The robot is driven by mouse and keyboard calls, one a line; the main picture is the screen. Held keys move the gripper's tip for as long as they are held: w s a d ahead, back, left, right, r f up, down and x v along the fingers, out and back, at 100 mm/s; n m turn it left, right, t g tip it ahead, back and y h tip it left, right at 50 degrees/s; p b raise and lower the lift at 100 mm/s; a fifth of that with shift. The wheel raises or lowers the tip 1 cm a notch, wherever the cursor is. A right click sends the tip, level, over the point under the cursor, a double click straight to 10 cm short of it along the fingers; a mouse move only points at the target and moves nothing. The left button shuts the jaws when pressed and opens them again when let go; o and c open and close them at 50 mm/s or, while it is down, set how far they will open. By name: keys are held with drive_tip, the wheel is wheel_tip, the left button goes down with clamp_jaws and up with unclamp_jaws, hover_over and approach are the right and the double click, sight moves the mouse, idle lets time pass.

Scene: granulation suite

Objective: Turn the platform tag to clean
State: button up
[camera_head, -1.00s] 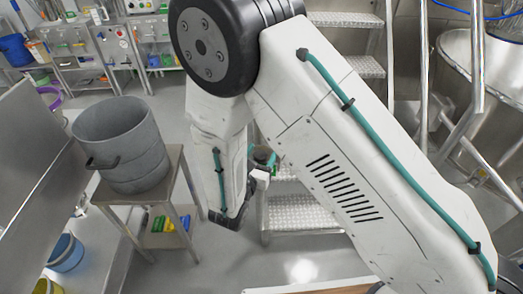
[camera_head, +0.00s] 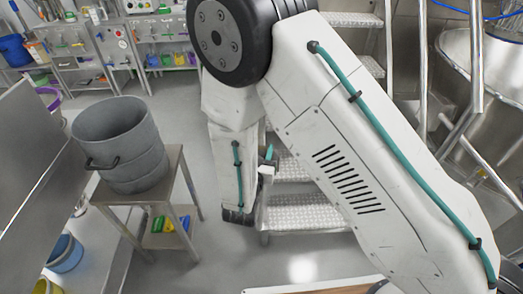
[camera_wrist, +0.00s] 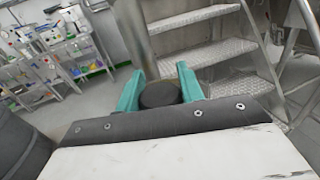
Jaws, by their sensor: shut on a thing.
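My gripper (camera_wrist: 160,88) has its two teal fingers on either side of a dark round piece (camera_wrist: 160,95), and they look shut on it. No lettering or tag face shows on this piece, so I cannot tell whether it is the platform tag. In the head view my gripper (camera_head: 268,154) is small and partly hidden by my arm, in front of the metal steps (camera_head: 305,212). The steps (camera_wrist: 220,52) also show in the wrist view, behind and to the right of the fingers. A metal post (camera_wrist: 132,32) rises just behind the fingers.
A grey drum (camera_head: 118,145) stands on a small metal table (camera_head: 178,190) to the left, with coloured items on its lower shelf. A steel vessel (camera_head: 500,85) and rails are at the right. Floor is free between the table and the steps.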

drive_tip(key=shift+a+n+t+y, duration=0.1)
drive_tip(key=shift+n+t+y, duration=0.2)
drive_tip(key=shift+n+y, duration=0.7)
drive_tip(key=o, duration=1)
drive_tip(key=s, duration=0.2)
drive_tip(key=s+a, duration=0.1)
drive_tip(key=s, duration=0.4)
drive_tip(key=shift+s+a, duration=0.2)
drive_tip(key=shift+s, duration=0.15)
